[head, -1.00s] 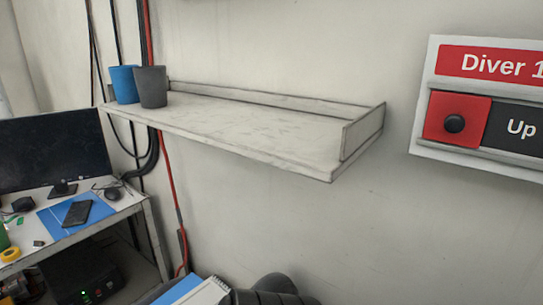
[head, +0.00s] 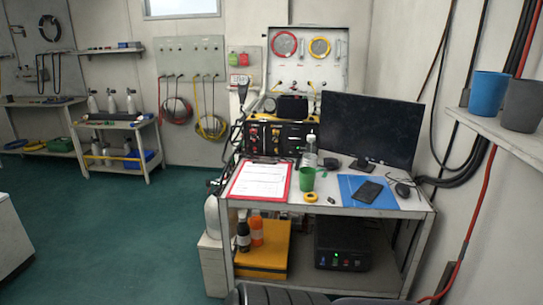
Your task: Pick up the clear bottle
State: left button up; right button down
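A clear bottle (head: 310,152) with a white cap stands upright on the desk, behind a green cup (head: 307,179) that hides its lower part. It is left of the black monitor (head: 370,130) and in front of the black panel box. Neither of my grippers shows in the head view. Only a dark rounded part of mine shows at the bottom edge.
The desk (head: 385,211) also holds a red clipboard (head: 260,181), a yellow tape roll (head: 310,197), a blue mat (head: 358,199) with a phone, and a mouse. A wall shelf (head: 515,140) with blue and grey cups juts in at right. Green floor (head: 110,230) is open at left.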

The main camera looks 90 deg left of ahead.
aim_at(311, 152)
jog(key=u, duration=2.55)
jog(key=i+j, duration=0.25)
jog(key=j, duration=0.15)
jog(key=i+j, duration=0.2)
jog(key=j, duration=0.2)
jog(key=i+j, duration=0.25)
jog(key=j, duration=0.15)
